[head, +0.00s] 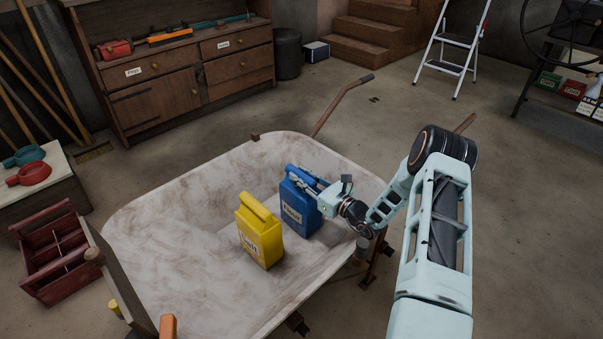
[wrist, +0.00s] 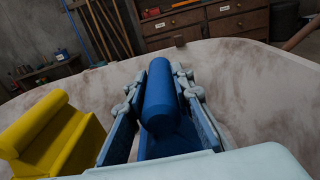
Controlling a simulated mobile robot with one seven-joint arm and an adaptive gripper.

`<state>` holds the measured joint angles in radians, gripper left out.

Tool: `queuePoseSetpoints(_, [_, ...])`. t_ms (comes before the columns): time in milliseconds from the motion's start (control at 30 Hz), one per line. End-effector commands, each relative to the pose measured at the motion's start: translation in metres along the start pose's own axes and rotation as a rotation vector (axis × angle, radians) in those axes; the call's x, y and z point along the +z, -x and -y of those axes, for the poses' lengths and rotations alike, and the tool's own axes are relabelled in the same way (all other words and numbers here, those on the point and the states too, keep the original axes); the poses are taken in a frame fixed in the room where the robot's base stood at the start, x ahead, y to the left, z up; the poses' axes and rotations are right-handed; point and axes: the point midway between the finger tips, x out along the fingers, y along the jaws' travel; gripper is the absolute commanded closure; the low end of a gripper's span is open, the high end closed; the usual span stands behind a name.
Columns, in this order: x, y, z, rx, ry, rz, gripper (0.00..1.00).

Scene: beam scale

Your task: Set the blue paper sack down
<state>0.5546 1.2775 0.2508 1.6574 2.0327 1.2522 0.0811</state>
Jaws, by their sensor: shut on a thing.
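The blue paper sack (head: 296,212) with a rolled top and a pale label is upright in the wheelbarrow tray (head: 170,205), right of the yellow sack (head: 259,236). My gripper (head: 303,180) is shut on its upper part. In the wrist view the blue sack's roll (wrist: 160,98) lies between my two fingers (wrist: 158,95). The sack's base is low in the tray; I cannot tell whether it touches the floor of the tray. The yellow sack, also labelled, stands upright just left of it and shows in the wrist view (wrist: 52,138).
The tray's pale walls rise around both sacks. A red divided crate (head: 50,255) is at the left, by a small table with red and green pans (head: 30,174). A wooden cabinet (head: 185,75) stands behind. A stepladder (head: 456,45) is at the back right. Open tray floor lies left of the yellow sack.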

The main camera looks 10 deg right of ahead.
Motion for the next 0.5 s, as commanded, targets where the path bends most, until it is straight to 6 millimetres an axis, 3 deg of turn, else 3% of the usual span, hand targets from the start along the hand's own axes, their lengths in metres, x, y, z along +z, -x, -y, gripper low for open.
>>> queuePoseSetpoints(267, [0.0037,-0.003,0.0011,0.001,0.006,0.021,1.0])
queuePoseSetpoints(300, [-0.0046,-0.0005,0.0,0.0,0.001,0.004,0.74])
queuePoseSetpoints(400, [-0.0044,-0.0005,0.0,0.0,0.001,0.004,0.63])
queuePoseSetpoints(500, [-0.0042,-0.0005,0.0,0.0,0.001,0.004,0.61])
